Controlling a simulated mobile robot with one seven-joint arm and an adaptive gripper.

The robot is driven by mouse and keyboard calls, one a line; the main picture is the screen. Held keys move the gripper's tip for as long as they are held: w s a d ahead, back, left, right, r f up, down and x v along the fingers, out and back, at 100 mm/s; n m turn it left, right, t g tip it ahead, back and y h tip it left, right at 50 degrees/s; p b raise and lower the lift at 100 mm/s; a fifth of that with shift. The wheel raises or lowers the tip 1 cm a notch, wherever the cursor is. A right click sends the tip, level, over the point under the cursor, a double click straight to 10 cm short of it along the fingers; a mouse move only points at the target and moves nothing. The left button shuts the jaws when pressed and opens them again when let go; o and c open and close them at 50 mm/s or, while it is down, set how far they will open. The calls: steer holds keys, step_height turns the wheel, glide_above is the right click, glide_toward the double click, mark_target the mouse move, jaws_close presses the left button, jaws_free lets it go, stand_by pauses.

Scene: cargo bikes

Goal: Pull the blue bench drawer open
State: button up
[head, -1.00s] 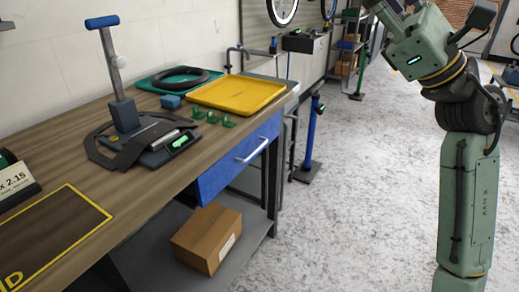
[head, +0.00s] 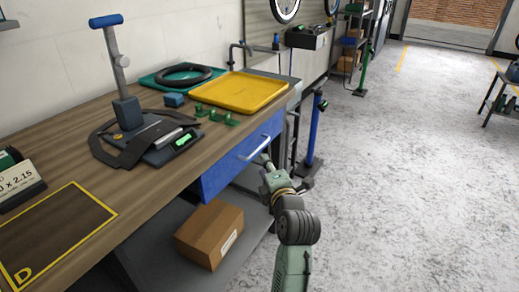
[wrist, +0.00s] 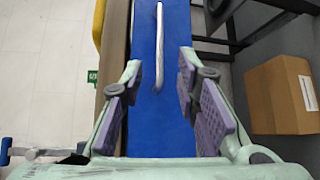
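The blue bench drawer (head: 226,172) sits under the right end of the wooden bench and looks closed. Its pale bar handle (head: 254,147) runs across the front; in the wrist view the handle (wrist: 159,45) lies ahead of my fingers. My gripper (head: 265,168) is close in front of the drawer, near the handle's right end. I cannot see the pads touching the handle.
A cardboard box (head: 209,233) stands on the low shelf below the drawer. A yellow tray (head: 245,92), green parts (head: 216,115) and a scale-like device (head: 160,146) are on the bench top. Open floor (head: 400,180) lies to the right.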

steer(key=p+x, duration=0.2)
steer(key=x, duration=0.8)
steer(key=shift+w, duration=0.25)
jaws_close()
stand_by(0.4)
